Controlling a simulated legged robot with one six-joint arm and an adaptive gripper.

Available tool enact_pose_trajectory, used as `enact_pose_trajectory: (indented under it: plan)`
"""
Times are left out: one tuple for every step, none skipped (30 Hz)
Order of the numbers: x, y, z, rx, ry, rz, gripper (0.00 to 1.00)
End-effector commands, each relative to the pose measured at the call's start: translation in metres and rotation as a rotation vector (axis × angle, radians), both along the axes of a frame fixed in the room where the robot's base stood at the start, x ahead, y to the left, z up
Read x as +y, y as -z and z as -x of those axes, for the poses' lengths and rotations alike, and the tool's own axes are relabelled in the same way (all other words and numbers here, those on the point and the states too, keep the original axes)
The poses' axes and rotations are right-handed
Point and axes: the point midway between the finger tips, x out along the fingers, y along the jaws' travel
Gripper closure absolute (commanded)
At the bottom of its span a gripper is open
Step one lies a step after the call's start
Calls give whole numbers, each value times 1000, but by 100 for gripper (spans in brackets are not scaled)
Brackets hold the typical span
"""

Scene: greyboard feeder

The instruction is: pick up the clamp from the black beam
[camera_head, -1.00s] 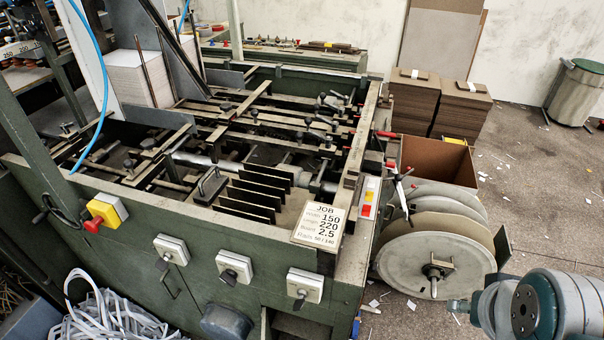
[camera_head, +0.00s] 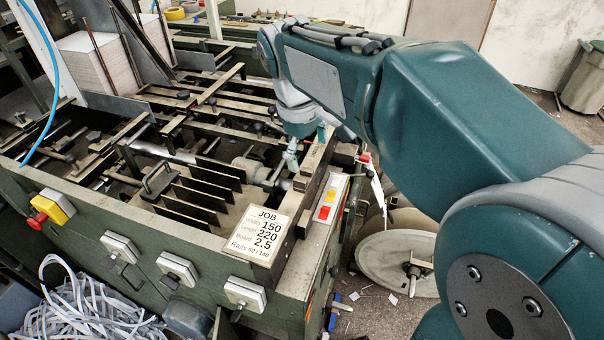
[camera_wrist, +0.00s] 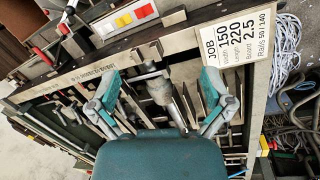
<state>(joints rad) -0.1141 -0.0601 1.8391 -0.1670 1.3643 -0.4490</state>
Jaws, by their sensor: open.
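My gripper (camera_head: 292,158) reaches down over the right part of the machine bed in the head view, beside the long side rail. In the wrist view my gripper (camera_wrist: 160,95) has its two teal fingers spread wide, with nothing gripped between them. A grey metal fitting with a round body (camera_wrist: 160,90) shows between the fingers, below their tips; it may be the clamp, but I cannot tell for sure. It also seems to show in the head view (camera_head: 248,166), left of the gripper. Which dark bar is the black beam is unclear; my gripper hides part of that area.
The long side rail (camera_wrist: 97,75) runs close beyond the fingers. Several dark upright plates (camera_head: 205,190) stand left of the gripper. The JOB card (camera_head: 262,233) lies on the front corner, beside a panel with coloured buttons (camera_head: 328,200). A large reel (camera_head: 385,262) stands to the right.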

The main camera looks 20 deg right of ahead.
Motion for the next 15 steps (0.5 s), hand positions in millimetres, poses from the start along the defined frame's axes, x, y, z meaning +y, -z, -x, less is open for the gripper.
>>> enact_pose_trajectory:
  plan:
    - [3,3,-13,39,-33,15,0]
    - [4,4,-19,60,-55,25,0]
    - [6,6,-27,89,-81,37,0]
    - [8,8,-33,110,-101,45,0]
    - [9,9,-39,132,-121,53,0]
    - [10,12,-47,161,-146,63,0]
    - [11,14,-53,181,-165,71,0]
    - [12,16,-58,202,-183,78,0]
    - [14,19,-65,227,-205,85,0]
    - [14,21,-69,246,-220,90,0]
    - [15,23,-74,261,-234,95,0]
    - [16,25,-78,280,-251,101,0]
    - [17,26,-81,292,-261,104,0]
    - [18,28,-83,304,-271,108,0]
    - [18,29,-86,313,-279,110,0]
